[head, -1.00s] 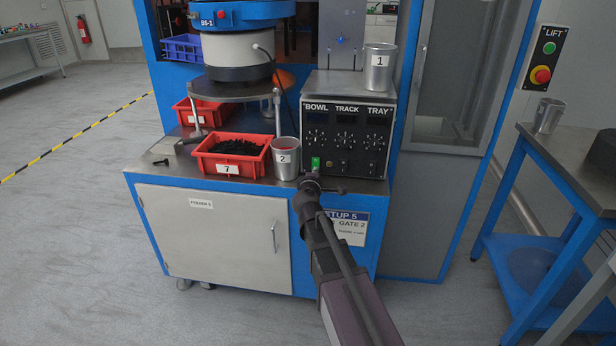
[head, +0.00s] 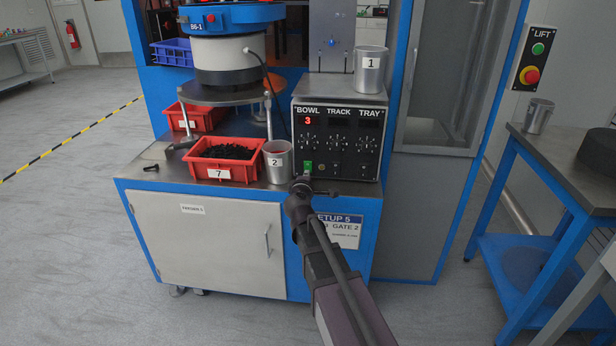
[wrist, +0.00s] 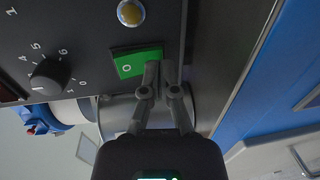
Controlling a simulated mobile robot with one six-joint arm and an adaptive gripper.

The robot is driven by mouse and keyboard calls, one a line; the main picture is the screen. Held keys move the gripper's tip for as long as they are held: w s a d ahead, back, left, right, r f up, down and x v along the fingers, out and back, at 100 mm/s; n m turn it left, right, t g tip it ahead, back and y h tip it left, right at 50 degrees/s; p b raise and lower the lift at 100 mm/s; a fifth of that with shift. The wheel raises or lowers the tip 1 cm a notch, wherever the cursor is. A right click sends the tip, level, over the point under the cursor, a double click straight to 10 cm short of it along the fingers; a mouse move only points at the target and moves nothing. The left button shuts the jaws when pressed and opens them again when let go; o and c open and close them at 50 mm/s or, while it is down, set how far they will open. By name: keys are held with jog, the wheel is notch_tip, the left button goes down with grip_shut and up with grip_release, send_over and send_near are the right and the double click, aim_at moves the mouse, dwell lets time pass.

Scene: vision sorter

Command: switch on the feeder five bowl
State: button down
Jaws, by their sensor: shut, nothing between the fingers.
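The feeder's black control box (head: 355,166) stands on the bench, with columns labelled BOWL, TRACK and TRAY. The BOWL display (head: 309,120) shows a lit red 3; the other two displays are dark. The green rocker switch (head: 307,167) is at the lower left of the panel, and it also shows in the wrist view (wrist: 128,65), marked with a 0. My gripper (head: 303,180) is shut and empty, right at the switch. In the wrist view its fingertips (wrist: 159,68) are at the edge of the green switch; I cannot tell if they touch. The bowl feeder (head: 228,50) stands at the left.
A metal cup marked 2 (head: 278,165) stands close left of the control box. A red bin marked 7 (head: 200,168) with black parts is further left. A cup marked 1 (head: 369,75) stands on top of the box. A blue table (head: 510,200) is at the right.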

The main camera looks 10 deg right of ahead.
jog(key=f+b+v, duration=0.1)
jog(key=f+v, duration=0.2)
jog(key=v, duration=1)
jog(key=shift+s+b, duration=0.3)
jog(key=s+d+f+m+g+h, duration=0.1)
jog(key=s+d+f+m+g, duration=0.5)
jog(key=d+f+m+g, duration=0.25)
jog(key=s+a+f+m+g+y, duration=0.4)
jog(key=s+f+m+g+y, duration=0.3)
jog(key=s, duration=0.5)
notch_tip(320, 180, up, 34)
jog(key=n+p, duration=0.1)
jog(key=p, duration=3.4)
jog(key=shift+w+a+h, duration=0.25)
jog(key=shift+h, duration=0.15)
